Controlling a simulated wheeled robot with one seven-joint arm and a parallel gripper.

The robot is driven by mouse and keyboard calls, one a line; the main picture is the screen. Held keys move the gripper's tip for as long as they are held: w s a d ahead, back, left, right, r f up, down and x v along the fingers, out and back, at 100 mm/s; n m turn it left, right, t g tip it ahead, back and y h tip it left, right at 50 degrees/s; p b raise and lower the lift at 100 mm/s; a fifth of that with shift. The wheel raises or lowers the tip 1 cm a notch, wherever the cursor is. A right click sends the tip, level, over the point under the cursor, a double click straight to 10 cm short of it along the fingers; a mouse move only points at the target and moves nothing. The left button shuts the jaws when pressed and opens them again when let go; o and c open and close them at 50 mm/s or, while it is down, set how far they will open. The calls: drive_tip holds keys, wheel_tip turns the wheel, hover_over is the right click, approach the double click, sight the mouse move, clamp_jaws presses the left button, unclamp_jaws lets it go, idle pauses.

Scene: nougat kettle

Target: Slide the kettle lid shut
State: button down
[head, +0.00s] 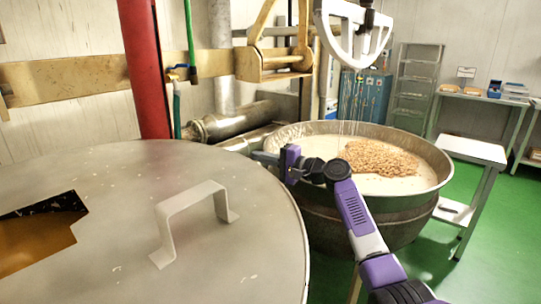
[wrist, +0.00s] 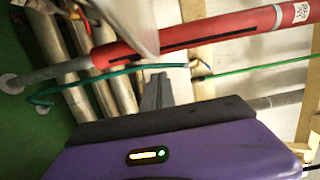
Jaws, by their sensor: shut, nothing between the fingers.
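A large round grey metal kettle lid (head: 115,190) fills the lower left of the head view. A raised, bent-strap handle (head: 190,212) stands on its right part. A dark-edged opening (head: 35,240) at the far left shows orange-brown inside. My gripper (head: 257,157) is shut and empty at the lid's far right edge, beyond the handle and apart from it. Whether it touches the edge I cannot tell. In the wrist view my gripper's grey fingers (wrist: 155,90) are together, and a pale blurred edge, perhaps of the lid, shows at the top.
An open kettle (head: 375,205) with pale contents and a brown heap stands right of the lid. A red post (head: 145,70), pipes (head: 235,122) and a green hose (head: 190,40) are behind. A white side table (head: 470,150) stands at right. Green floor is free at far right.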

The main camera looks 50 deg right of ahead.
drive_tip(key=shift+a, duration=0.95)
